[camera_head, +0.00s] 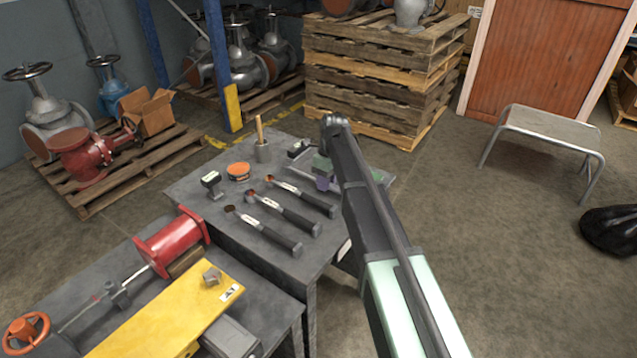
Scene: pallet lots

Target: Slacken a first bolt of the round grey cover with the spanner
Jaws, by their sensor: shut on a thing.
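My arm rises from the bottom right to a rounded joint above the grey table (257,265). My gripper is not visible; the arm may hide it. Several long dark-handled tools with white labels lie side by side on the table, among them a front one (264,231) and a middle one (287,213). Their heads are small and partly orange; I cannot tell which, if any, is the spanner. A green and purple item (322,174) shows beside my arm, partly covered by it. I cannot make out the round grey cover or its bolts.
A red flanged pipe piece (172,244) and a yellow plate (168,316) are on the front-left bench. An orange disc (238,171) and a wooden-handled tool (261,140) stand on the table. Stacked pallets (375,90) are behind; open floor and a stool (545,125) are right.

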